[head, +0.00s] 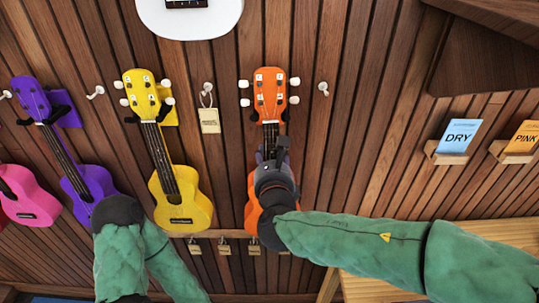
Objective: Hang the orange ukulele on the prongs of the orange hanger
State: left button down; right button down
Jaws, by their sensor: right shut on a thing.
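The orange ukulele (269,88) is upright against the slatted wall, right of the yellow one. My right gripper (281,148) is shut on its neck, below the headstock, and my wrist hides much of the body. Small dark prong ends (285,116) show on both sides of the neck just under the headstock. The orange hanger's plate is hidden behind the ukulele, and I cannot tell whether the headstock rests on the prongs. My left arm's dark wrist end (118,210) is in front of the purple ukulele's lower body; its fingers are hidden.
A yellow ukulele (183,205), a purple ukulele (76,180) and a pink ukulele (30,203) are at the left. A white body (190,22) is above. A tag (210,121) hangs between yellow and orange. Small padlocks (224,247) line a low rail. Cards (459,136) stand right.

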jog(key=shift+w, duration=0.1)
dwell(0.5)
jog(key=shift+w+r, duration=0.1)
jog(key=shift+w, duration=0.05)
jog(key=shift+w+a+r, duration=0.15)
jog(key=shift+w+a, duration=0.3)
jog(key=shift+w, duration=0.35)
